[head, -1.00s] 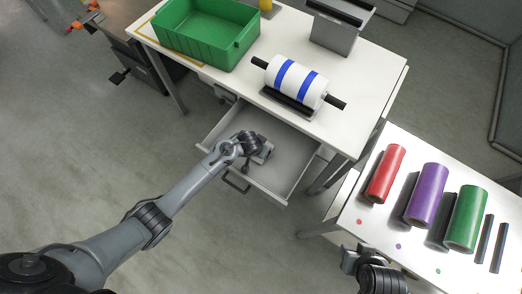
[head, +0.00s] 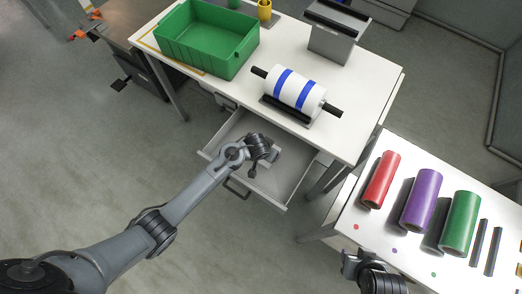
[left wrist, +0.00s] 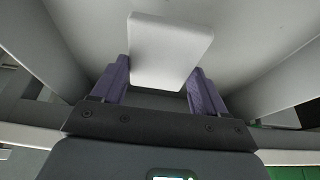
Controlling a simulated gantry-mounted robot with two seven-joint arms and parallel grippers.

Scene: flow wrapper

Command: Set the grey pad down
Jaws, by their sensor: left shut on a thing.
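The grey pad (left wrist: 170,50) is a pale, flat, round-cornered block in the left wrist view. My left gripper (left wrist: 160,86) is shut on it, with one purple finger at each side. In the head view my left gripper (head: 263,166) is over the inside of the open drawer (head: 288,172); the arm mostly hides the pad there. I cannot tell whether the pad touches the drawer floor. My right gripper (head: 352,263) is at the bottom, beside the side table, and its fingers are too small to read.
The drawer is under a white table (head: 355,105) bearing a green bin (head: 208,62) and a white roll with blue bands (head: 297,88). Drawer walls stand close around my left gripper. Red (head: 381,180), purple (head: 421,200) and green (head: 460,223) rolls lie on the right table.

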